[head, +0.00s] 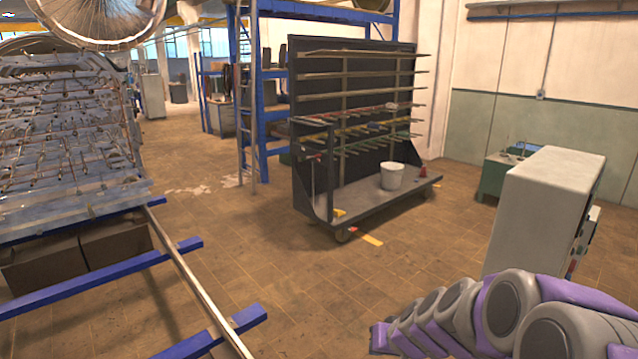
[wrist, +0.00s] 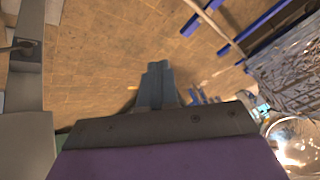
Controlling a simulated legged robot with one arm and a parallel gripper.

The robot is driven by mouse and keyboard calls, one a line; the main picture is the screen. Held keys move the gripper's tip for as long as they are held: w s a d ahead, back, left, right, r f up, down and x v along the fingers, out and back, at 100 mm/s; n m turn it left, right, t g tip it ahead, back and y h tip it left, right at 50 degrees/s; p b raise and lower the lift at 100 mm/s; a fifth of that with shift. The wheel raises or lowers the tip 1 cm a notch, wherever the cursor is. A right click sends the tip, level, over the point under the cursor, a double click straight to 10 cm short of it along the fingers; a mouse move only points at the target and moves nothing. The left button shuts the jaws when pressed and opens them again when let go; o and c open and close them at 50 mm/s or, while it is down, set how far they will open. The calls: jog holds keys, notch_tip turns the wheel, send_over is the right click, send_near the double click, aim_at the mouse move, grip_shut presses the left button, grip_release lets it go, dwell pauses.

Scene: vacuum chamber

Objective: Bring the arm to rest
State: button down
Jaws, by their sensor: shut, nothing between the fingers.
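My gripper (wrist: 158,68) shows in the wrist view with its two grey fingers together, shut and empty, with the tiled floor behind them. In the head view my purple and grey arm reaches in from the lower right corner. The fingers themselves are hard to make out there. The gripper touches nothing that I can see.
A grey cabinet (head: 545,205) stands at the right, close behind my arm. A dark wheeled rack (head: 365,190) with a white bucket (head: 392,176) stands mid-room. Blue beams (head: 110,277) and a metal rack (head: 60,130) fill the left. The tiled floor (head: 390,265) between is mostly clear.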

jog(key=s+a+r+n+g+b, duration=0.1)
jog(key=s+a+g, duration=0.15)
jog(key=s, duration=0.55)
jog(key=s+a+r+n+g+b, duration=0.1)
jog(key=s+a, duration=0.2)
jog(key=s, duration=0.5)
jog(key=s+d+g+h+b, duration=0.1)
jog(key=s+d+g, duration=0.1)
jog(key=s, duration=0.7)
jog(key=s+d+m+g+h+b, duration=0.1)
jog(key=s+d+g+h, duration=0.1)
jog(key=s, duration=0.8)
jog(key=shift+s+d+f, duration=0.2)
jog(key=shift+d+f, duration=0.1)
jog(key=shift+d, duration=0.6)
